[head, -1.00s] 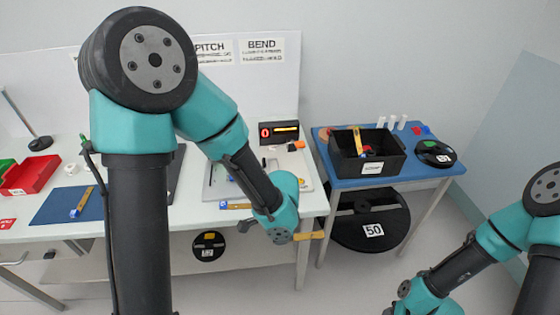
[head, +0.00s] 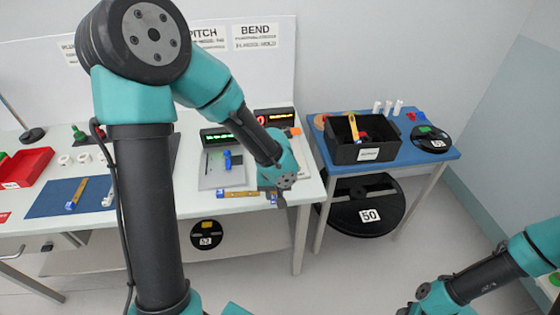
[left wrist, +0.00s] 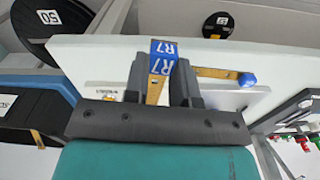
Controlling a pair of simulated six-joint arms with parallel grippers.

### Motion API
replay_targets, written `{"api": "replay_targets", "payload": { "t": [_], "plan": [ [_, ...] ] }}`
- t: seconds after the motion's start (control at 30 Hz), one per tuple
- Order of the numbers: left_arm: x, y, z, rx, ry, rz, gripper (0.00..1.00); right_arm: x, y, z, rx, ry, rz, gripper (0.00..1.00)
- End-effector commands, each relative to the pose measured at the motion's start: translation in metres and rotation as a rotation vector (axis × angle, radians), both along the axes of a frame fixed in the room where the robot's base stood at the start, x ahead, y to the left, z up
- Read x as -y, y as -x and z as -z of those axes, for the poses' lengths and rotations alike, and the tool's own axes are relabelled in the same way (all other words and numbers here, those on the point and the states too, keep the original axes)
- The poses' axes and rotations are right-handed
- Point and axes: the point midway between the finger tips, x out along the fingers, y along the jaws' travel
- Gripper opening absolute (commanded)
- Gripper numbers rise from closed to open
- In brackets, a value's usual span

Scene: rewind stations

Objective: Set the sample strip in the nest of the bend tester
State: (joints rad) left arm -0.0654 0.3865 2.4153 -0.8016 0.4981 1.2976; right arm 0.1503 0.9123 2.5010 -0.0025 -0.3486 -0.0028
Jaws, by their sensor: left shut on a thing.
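The sample strip (left wrist: 154,92), yellow with a blue R7 end, is between the two fingers of my left gripper (left wrist: 160,72) in the left wrist view. In the head view, the left gripper (head: 274,198) is over the front right edge of the white table, and little of the held strip can be made out. The bend tester's lit display (head: 274,118) stands under the BEND sign. My left arm covers the area in front of it, and I cannot make out the nest. My right gripper is outside the frames.
Another yellow strip (head: 240,194) with a blue end lies along the table's front edge, close to the left gripper. A device with a green display (head: 217,136) is left of the arm. A black bin (head: 340,150) stands on the blue side table (head: 405,164).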

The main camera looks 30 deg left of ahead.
Motion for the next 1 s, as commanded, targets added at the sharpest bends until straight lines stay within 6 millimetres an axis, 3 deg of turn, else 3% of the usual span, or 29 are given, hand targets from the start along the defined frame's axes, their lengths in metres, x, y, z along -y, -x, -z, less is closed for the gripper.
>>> {"api": "replay_targets", "payload": {
  "t": [0.2,0.63,1.0],
  "plan": [
    [-0.011,-0.002,-0.002,-0.001,0.001,-0.149,0.02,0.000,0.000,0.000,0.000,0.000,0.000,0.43],
    [-0.015,-0.007,-0.001,-0.001,0.001,-0.156,0.02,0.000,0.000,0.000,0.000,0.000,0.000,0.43],
    [-0.050,-0.065,0.005,0.000,0.000,-0.157,0.02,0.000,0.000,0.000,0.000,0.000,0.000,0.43]
  ]
}}
